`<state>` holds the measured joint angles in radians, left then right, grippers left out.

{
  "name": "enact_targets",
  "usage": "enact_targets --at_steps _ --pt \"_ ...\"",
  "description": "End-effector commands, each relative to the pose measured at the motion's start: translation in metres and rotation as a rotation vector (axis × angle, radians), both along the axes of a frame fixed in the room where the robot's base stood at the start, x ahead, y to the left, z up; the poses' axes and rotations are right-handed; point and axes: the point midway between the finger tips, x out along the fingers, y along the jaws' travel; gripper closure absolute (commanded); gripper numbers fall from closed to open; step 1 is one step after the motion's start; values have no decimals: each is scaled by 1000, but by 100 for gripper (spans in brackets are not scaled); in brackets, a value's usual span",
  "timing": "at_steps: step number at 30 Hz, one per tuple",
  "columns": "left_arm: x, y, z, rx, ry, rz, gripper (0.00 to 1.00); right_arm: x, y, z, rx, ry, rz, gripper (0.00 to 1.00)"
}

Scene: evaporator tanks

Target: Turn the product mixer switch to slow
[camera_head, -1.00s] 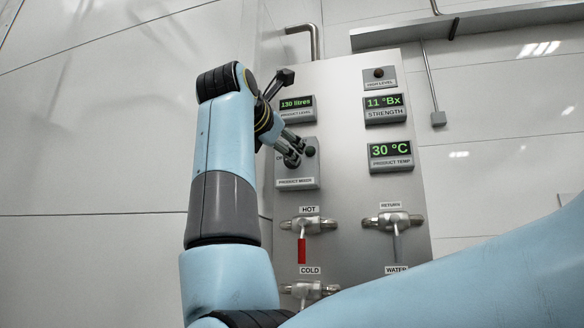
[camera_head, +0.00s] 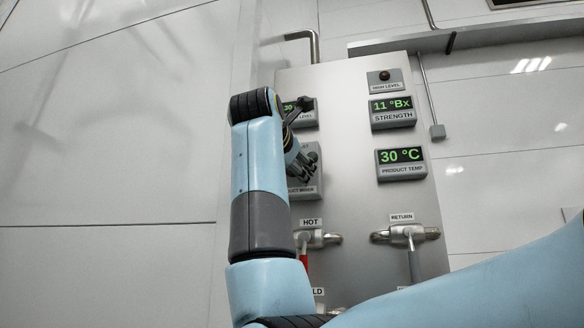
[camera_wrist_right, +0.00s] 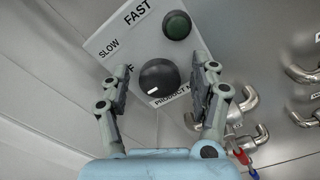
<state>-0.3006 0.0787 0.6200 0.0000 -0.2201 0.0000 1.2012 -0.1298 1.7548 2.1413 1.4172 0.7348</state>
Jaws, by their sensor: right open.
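The product mixer switch box (camera_head: 309,186) is on the steel panel, partly hidden behind my right arm in the head view. In the right wrist view the box (camera_wrist_right: 100,42) shows the labels SLOW and FAST, and an OFF label partly covered. Its round black knob (camera_wrist_right: 157,84) has a white mark at its lower-left edge in the picture. A green button (camera_wrist_right: 177,25) is above the knob. My right gripper (camera_head: 312,168) is open at the box. In the wrist view its fingers (camera_wrist_right: 163,83) stand on either side of the knob, apparently apart from it. My left gripper is not in view.
The panel also bears a strength display (camera_head: 392,111), a product temperature display (camera_head: 401,163) and a high level lamp (camera_head: 385,78). Below are the HOT valve (camera_head: 318,238) and the RETURN valve (camera_head: 406,234). A pipe (camera_head: 315,46) bends behind the panel's top left.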

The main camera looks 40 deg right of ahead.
Motion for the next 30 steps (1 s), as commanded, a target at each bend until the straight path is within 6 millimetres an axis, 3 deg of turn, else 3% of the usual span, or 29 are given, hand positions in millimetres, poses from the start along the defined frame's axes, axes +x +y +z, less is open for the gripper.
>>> enact_targets --at_steps 2,15,30 --pt "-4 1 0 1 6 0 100 0 0 0 0 0 0 37" --pt "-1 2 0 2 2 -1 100 0 0 0 0 0 0 93" --pt "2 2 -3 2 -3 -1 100 0 0 -1 104 -121 -1 94"
